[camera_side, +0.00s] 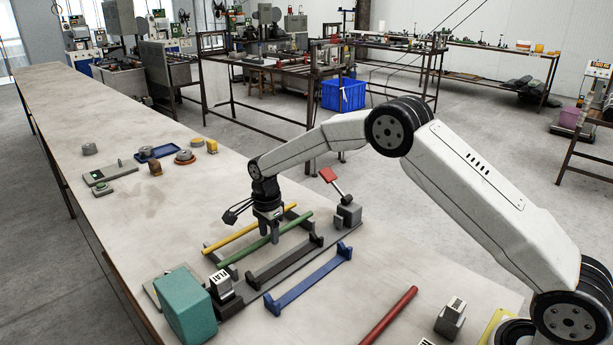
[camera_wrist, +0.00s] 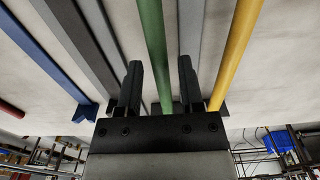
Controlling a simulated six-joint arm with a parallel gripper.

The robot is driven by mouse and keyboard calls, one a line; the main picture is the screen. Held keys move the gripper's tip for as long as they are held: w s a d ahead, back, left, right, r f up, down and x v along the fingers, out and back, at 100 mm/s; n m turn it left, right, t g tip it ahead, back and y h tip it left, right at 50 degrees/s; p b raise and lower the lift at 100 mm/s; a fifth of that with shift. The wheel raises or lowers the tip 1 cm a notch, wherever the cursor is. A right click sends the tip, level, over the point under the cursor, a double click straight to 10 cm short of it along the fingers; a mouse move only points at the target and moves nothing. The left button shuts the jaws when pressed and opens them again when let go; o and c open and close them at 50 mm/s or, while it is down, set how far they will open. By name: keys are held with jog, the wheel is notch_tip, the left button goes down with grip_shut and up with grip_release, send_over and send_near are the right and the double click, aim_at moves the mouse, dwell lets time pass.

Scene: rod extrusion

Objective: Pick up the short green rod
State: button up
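The green rod (camera_side: 241,254) lies slanting across the bench in the side view, beside the yellow rod (camera_side: 233,238). My gripper (camera_side: 274,239) points down over the middle of the green rod. In the wrist view my gripper (camera_wrist: 160,82) is open, with its two fingers apart. The green rod (camera_wrist: 152,42) runs through the gap between the fingers, with space showing on both sides. The yellow rod (camera_wrist: 237,50) is to the right of the fingers there. The fingertips' exact height over the rod cannot be told.
A dark grey bracket (camera_side: 283,266) and a blue bracket (camera_side: 305,281) lie in front of the green rod. A red rod (camera_side: 388,318) lies at the front. A teal block (camera_side: 184,305) stands at the left, a grey block with a red-tipped lever (camera_side: 348,213) at the right.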

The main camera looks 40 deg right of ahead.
grip_shut()
jog(key=shift+r, duration=0.15)
jog(key=shift+r, duration=1.5)
jog(key=s+r, duration=0.9)
jog(key=s, duration=0.5)
jog(key=shift+d+r, duration=0.3)
jog(key=shift+r, duration=0.05)
